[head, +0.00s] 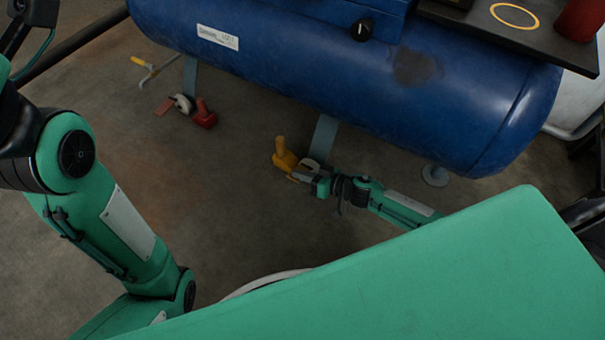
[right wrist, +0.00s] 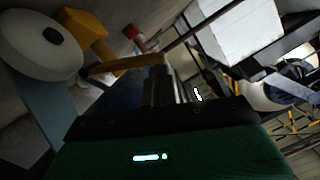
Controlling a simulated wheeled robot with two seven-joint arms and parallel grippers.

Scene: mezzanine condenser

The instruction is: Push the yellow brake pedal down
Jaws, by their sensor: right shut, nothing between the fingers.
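The yellow brake pedal (head: 282,155) is low by the floor at a caster under the blue tank, near the middle of the head view. In the right wrist view the yellow brake pedal (right wrist: 84,30) shows beside a white wheel (right wrist: 40,45), with a yellow bar reaching toward my fingers. My right gripper (head: 296,177) is shut and empty, with its tips close beside the pedal's lower part. I cannot tell whether they touch. My right gripper's fingers (right wrist: 160,85) also show in the right wrist view. My left arm is at the left, but its gripper is not visible.
The large blue tank (head: 300,55) overhangs the pedal on grey legs. A red pedal (head: 205,115) sits at another caster to the left, near a yellow-handled bar (head: 142,62). A shelf with a red object (head: 582,18) is at top right. The brown floor left of the pedal is clear.

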